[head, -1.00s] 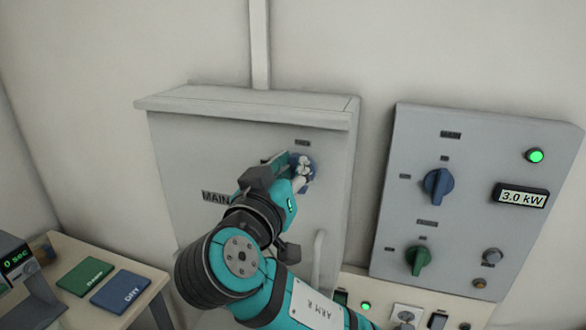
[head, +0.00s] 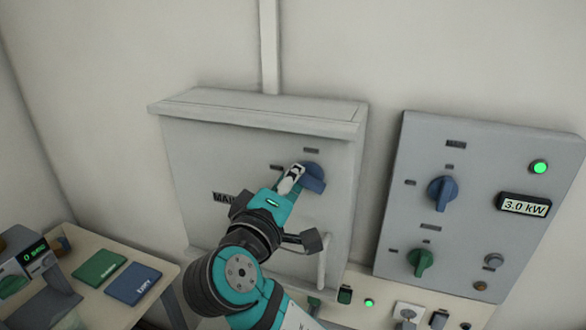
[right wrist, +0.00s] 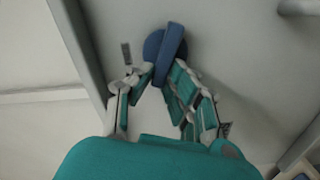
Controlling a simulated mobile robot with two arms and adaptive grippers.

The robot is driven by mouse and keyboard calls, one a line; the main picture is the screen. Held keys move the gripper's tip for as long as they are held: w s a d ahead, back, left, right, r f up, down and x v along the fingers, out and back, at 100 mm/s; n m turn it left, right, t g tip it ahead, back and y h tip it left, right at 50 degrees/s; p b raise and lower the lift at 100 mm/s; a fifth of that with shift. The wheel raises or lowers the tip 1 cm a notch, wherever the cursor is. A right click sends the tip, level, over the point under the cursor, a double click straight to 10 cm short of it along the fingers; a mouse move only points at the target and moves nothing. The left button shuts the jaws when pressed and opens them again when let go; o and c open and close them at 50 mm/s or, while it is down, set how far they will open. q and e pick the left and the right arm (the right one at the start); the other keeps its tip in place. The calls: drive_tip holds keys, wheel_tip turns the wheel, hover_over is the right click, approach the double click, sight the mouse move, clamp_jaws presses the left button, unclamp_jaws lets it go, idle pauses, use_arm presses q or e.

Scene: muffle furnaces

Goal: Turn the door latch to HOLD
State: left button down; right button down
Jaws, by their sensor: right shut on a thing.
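The door latch is a blue rotary knob (head: 314,176) on the upper right of a grey cabinet door (head: 195,165) marked MAIN. Its raised bar shows in the right wrist view (right wrist: 171,48), tilted slightly off upright there. Small dark labels sit above it and to its left; I cannot read them. My right gripper (head: 294,176) reaches up from below and left to the knob. In the right wrist view its fingertips (right wrist: 163,72) are closed on the lower end of the bar. The fingers partly cover the knob in the head view. My left gripper is out of view.
A grey panel (head: 470,260) at right carries a blue knob (head: 441,193), a green knob (head: 420,262), a lit green lamp and a 3.0 kW display (head: 524,204). A pale door handle (head: 322,262) is beside my right arm. Green and blue plates lie on the left table (head: 75,268).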

drive_tip(key=shift+f+n+p, duration=0.2)
drive_tip(key=shift+n+p, duration=0.6)
drive_tip(key=shift+n, duration=0.3)
drive_tip(key=shift+f+n+p, duration=0.15)
drive_tip(key=shift+n+p, duration=0.65)
drive_tip(key=shift+n, duration=0.3)
drive_tip(key=c, duration=1.3)
unclamp_jaws()
drive_tip(key=shift+w+f, duration=0.1)
